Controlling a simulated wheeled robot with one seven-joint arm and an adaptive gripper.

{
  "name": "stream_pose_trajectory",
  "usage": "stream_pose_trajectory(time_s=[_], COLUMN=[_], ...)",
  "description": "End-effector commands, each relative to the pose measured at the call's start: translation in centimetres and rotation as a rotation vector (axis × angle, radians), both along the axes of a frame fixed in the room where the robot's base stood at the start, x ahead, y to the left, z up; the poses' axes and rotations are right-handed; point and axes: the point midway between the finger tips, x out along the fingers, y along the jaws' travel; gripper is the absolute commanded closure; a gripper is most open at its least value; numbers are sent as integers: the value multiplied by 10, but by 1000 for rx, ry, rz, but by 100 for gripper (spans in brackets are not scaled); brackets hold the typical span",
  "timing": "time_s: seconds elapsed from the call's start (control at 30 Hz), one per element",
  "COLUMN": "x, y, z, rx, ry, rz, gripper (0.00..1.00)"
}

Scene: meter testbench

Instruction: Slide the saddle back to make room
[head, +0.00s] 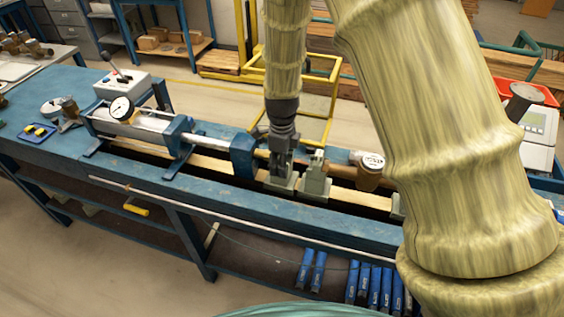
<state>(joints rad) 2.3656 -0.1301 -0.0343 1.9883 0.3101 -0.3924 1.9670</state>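Two grey-green saddles stand on the rail of the blue test bench (330,223). The left saddle (281,185) is directly under my gripper, and the right saddle (317,183) stands just beside it. My gripper (281,168) points down at the left saddle, its fingers overlapping the saddle's upper part. The fingers are small and dark here, so I cannot tell whether they are closed on it. A brass-coloured meter (368,178) with a white dial sits right of the saddles. My arm hides the bench's right part.
A blue clamp block (242,157) stands close left of the left saddle, with a pipe through it. A cylinder with a pressure gauge (122,108) lies further left. A white control box (122,86) stands behind it.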

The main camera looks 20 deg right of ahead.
Motion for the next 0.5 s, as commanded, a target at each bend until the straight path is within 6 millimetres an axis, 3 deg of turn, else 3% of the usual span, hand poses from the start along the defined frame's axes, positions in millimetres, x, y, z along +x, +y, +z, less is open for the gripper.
stream_pose_trajectory(time_s=[0.03,0.17,0.5], x=[0,0,2], y=[0,0,5], z=[0,0,1], rx=[0,0,0], ry=[0,0,0], rz=[0,0,-4], gripper=[77,100,100])
